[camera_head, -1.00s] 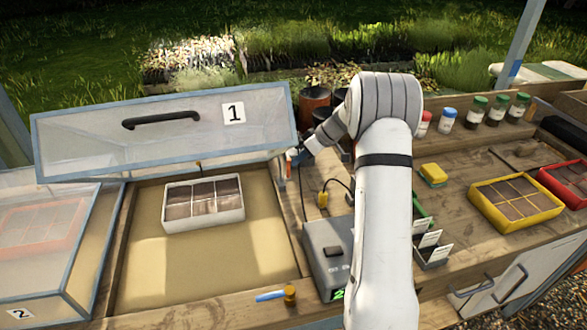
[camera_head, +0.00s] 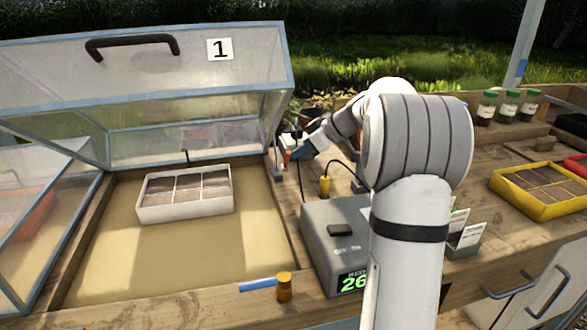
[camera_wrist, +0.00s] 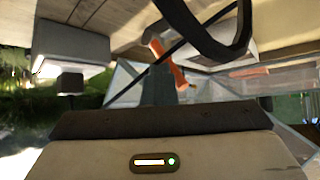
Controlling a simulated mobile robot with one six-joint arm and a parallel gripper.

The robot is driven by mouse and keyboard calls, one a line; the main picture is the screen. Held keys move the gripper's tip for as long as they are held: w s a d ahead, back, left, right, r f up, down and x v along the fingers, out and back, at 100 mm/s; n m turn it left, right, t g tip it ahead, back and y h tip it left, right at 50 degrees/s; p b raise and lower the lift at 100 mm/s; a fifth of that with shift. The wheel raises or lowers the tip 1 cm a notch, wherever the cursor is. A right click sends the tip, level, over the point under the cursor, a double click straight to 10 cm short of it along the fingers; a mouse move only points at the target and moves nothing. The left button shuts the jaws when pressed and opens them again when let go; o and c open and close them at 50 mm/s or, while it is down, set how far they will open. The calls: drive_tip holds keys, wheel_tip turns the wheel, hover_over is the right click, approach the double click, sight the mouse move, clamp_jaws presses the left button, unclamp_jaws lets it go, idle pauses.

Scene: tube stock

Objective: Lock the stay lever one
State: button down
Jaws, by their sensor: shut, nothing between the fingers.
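The lid marked 1 (camera_head: 150,75) stands raised over a cold frame. A small upright stay post (camera_head: 278,165) is at its right side, with a small orange-red piece (camera_head: 287,157), apparently the stay lever, beside it. In the wrist view an orange-red lever (camera_wrist: 180,78) shows just past the grey fingers. My gripper (camera_head: 300,152) is shut and empty, close to this orange-red piece at the lid's right edge. I cannot tell whether the fingertips touch it. The fingers (camera_wrist: 156,88) hide part of the lever area.
A white seed tray (camera_head: 187,212) lies inside the frame. A blue-handled brass knob (camera_head: 284,287) is on the front rail. A grey box with a green display (camera_head: 335,235) and a yellow plug (camera_head: 325,186) stand right of the frame. Yellow tray (camera_head: 545,205) is farther right.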

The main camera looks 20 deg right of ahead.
drive_tip(key=f+t+b, duration=0.1)
drive_tip(key=b, duration=0.3)
drive_tip(key=s+n+t+b, duration=0.1)
drive_tip(key=b, duration=0.3)
drive_tip(key=shift+s+a+f+t, duration=0.1)
drive_tip(key=shift+a+f+t, duration=0.05)
drive_tip(key=shift+f+t, duration=0.25)
drive_tip(key=shift+r+p, duration=0.3)
drive_tip(key=shift+r, duration=0.25)
drive_tip(key=shift+w+f, duration=0.15)
drive_tip(key=shift+w, duration=0.7)
wheel_tip(320, 180, up, 10)
drive_tip(key=p, duration=0.2)
drive_tip(key=shift+p, duration=0.3)
